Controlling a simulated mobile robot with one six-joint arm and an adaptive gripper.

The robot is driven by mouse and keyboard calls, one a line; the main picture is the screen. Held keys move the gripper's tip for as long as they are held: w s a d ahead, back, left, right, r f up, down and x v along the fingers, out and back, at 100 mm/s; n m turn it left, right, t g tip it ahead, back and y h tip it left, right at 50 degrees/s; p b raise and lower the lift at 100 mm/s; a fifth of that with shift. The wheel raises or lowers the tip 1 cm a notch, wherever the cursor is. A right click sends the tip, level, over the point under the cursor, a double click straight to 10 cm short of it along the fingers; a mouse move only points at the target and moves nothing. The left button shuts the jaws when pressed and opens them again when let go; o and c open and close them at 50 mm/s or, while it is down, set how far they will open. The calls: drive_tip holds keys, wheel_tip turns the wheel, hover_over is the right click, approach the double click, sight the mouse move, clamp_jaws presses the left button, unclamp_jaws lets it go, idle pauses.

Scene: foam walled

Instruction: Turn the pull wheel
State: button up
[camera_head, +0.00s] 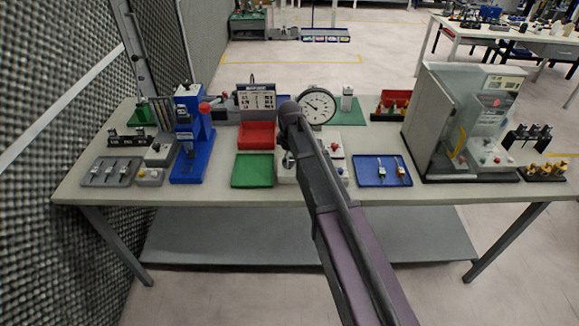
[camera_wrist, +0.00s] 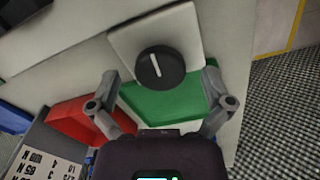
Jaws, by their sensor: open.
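A round black knob (camera_wrist: 155,67) with a white line across its face sits on a pale plate (camera_wrist: 130,45) in the wrist view. It is the only wheel-like thing near my gripper; I cannot tell surely that it is the pull wheel. My gripper (camera_wrist: 160,76) is open, one finger to each side of the knob's near edge, and empty. I see no contact with the knob. In the head view my arm covers the middle of the bench, and hides most of the knob's box and the gripper.
A green tray (camera_head: 252,171) and a red tray (camera_head: 257,135) lie to the left of my arm. A blue press (camera_head: 190,150) with a red-knobbed lever stands farther left. A round gauge (camera_head: 318,105) stands behind, a blue tray (camera_head: 382,172) and a grey cabinet (camera_head: 425,120) to the right.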

drive_tip(key=shift+f+b, duration=0.55)
drive_tip(key=shift+f, duration=0.25)
drive_tip(key=c, duration=1.1)
